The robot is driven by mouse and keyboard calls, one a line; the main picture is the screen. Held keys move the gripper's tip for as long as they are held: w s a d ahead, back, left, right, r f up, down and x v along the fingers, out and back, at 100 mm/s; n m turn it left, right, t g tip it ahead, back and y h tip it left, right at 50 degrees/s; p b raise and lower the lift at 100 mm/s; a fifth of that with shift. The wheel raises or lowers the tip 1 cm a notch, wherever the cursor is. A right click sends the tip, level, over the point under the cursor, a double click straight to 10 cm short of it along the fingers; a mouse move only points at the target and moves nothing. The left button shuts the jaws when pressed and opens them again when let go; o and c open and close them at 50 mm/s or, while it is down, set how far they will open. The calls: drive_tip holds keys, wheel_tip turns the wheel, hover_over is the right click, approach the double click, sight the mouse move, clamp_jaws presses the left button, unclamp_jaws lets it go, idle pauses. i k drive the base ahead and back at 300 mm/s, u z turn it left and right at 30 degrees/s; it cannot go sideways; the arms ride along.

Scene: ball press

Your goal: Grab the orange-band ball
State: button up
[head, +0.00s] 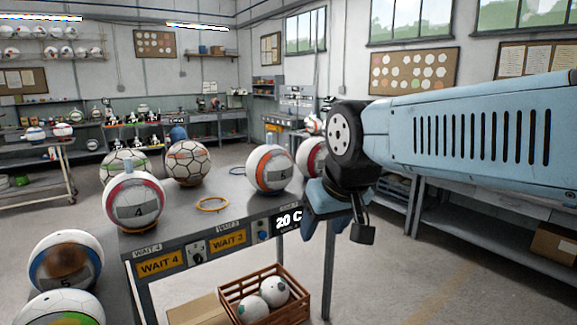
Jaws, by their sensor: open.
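The orange-band ball (269,169) is white and grey with an orange stripe and a dark "6". It rests on the grey bench (232,222), towards its right end. My gripper (337,232) hangs at the lower right of the ball, by the bench's right edge. Its jaws are open, with one blue finger on the left and a dark fingertip on the right. I see nothing between them. In the picture the gripper is apart from the orange-band ball. A ball with a dark red band (310,158) stands right behind it, partly hidden by my arm.
A pink-band ball (134,201) marked "4" and two patterned balls (187,163) stand on the bench's left. An empty orange ring (212,204) lies mid-bench. A crate (298,307) with balls stands below. More balls (66,262) are at lower left.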

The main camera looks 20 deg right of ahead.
sight(269, 168)
drive_tip(key=u, duration=0.7)
drive_tip(key=i, duration=0.15)
drive_tip(key=z, duration=3)
drive_tip(key=i, duration=2.4)
drive_tip(key=u, duration=1.35)
